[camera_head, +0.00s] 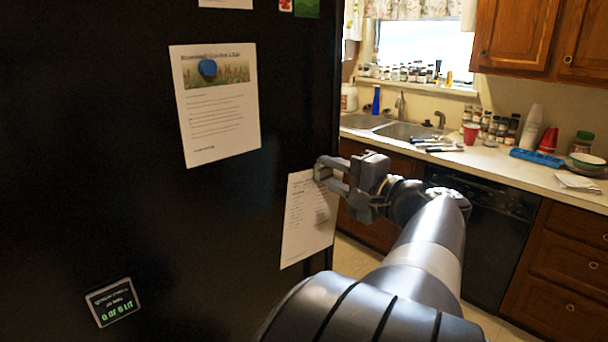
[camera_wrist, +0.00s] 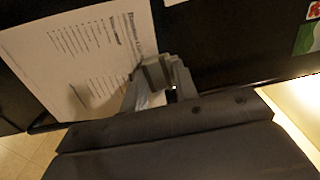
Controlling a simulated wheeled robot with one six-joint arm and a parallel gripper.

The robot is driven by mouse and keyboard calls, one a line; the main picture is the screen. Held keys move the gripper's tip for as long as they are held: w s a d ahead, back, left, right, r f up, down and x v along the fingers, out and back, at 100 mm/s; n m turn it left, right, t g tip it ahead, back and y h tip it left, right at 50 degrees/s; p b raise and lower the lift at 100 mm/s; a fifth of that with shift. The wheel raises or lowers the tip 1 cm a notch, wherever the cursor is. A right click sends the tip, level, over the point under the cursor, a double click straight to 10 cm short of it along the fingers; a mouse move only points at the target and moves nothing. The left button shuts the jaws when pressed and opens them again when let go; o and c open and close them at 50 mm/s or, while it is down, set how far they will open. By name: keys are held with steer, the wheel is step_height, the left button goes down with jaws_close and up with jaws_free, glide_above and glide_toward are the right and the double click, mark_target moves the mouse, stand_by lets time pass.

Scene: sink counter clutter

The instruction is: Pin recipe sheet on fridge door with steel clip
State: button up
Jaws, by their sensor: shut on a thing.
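The recipe sheet (camera_head: 306,222) is a white printed page lying against the black fridge door (camera_head: 120,200), near the door's right edge. It also fills the upper left of the wrist view (camera_wrist: 75,55). My gripper (camera_head: 325,172) is at the sheet's upper right corner and covers that corner. In the wrist view my gripper (camera_wrist: 158,85) is shut on a small grey block, which looks like the steel clip (camera_wrist: 152,73). The clip is mostly hidden by the fingers. Whether it touches the sheet or door I cannot tell.
Another sheet (camera_head: 220,115) hangs under a round blue magnet (camera_head: 207,68). A dark lettered magnet (camera_head: 114,302) is low on the door. Right of the fridge, the counter (camera_head: 490,165) holds a sink, jars, a red cup (camera_head: 470,133) and a blue tray (camera_head: 537,157).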

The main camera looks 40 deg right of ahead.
glide_toward(281, 153)
steer(key=w, duration=0.3)
steer(key=shift+w+a, duration=0.1)
steer(key=shift+w, duration=0.55)
steer(key=shift+w+a, duration=0.15)
steer(key=shift+w, duration=1.05)
stand_by(0.4)
steer(key=o, duration=1)
steer(key=shift+o, duration=0.2)
steer(key=shift+s+d+b, duration=0.2)
steer(key=shift+s+b, duration=0.6)
steer(key=shift+s, duration=1.45)
steer(key=shift+s+d+b, duration=0.15)
steer(key=shift+s+b, duration=0.65)
steer(key=shift+s, duration=1.45)
steer(key=shift+w+a+p, duration=0.1)
steer(key=shift+w+p, duration=0.4)
steer(key=shift+w, duration=1.15)
steer(key=shift+w+a+p, duration=0.15)
steer(key=shift+w+p, duration=0.3)
steer(key=shift+w, duration=1.2)
